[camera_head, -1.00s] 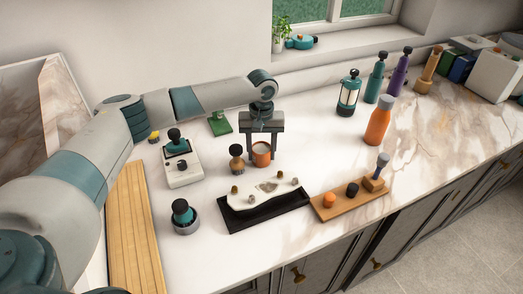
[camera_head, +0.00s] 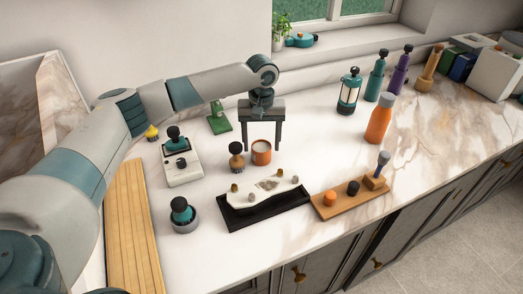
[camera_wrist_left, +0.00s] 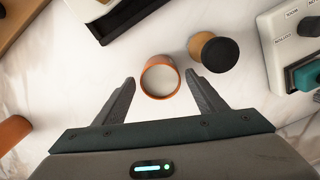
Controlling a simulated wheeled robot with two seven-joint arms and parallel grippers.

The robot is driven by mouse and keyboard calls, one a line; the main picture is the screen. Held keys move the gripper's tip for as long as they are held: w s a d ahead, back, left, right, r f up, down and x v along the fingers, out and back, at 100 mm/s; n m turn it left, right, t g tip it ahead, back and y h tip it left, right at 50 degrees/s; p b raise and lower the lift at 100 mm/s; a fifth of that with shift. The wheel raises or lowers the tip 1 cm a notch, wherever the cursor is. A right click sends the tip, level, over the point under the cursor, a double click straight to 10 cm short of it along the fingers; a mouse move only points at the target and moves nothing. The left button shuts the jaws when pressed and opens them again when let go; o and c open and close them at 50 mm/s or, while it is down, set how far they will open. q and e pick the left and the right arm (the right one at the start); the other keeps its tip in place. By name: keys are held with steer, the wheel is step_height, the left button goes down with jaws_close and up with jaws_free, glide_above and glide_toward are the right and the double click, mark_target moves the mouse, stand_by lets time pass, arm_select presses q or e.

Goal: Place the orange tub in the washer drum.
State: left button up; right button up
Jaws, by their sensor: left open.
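The orange tub (camera_head: 262,158), a short open cup with a pale inside, stands upright on the marble counter. In the left wrist view the tub (camera_wrist_left: 146,88) shows as a ring just ahead of the fingertips, between their lines. My left gripper (camera_head: 262,149) is open and empty, its fingers pointing down above or just behind the tub. The open fingers also show in the left wrist view (camera_wrist_left: 160,78). I cannot pick out a washer drum for certain. My right gripper is not in view.
A black-topped wooden knob piece (camera_head: 237,157) stands close left of the tub. A white dial box (camera_head: 183,172) is farther left. A black tray (camera_head: 235,219) with a pale plate and a wooden peg board (camera_head: 330,211) lie in front. An orange bottle (camera_head: 379,120) stands right; counter between is clear.

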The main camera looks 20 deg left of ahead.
arm_select(q)
step_height(320, 180, up, 9)
steer(key=b, duration=0.2)
stand_by(0.5)
steer(key=shift+c, duration=1.1)
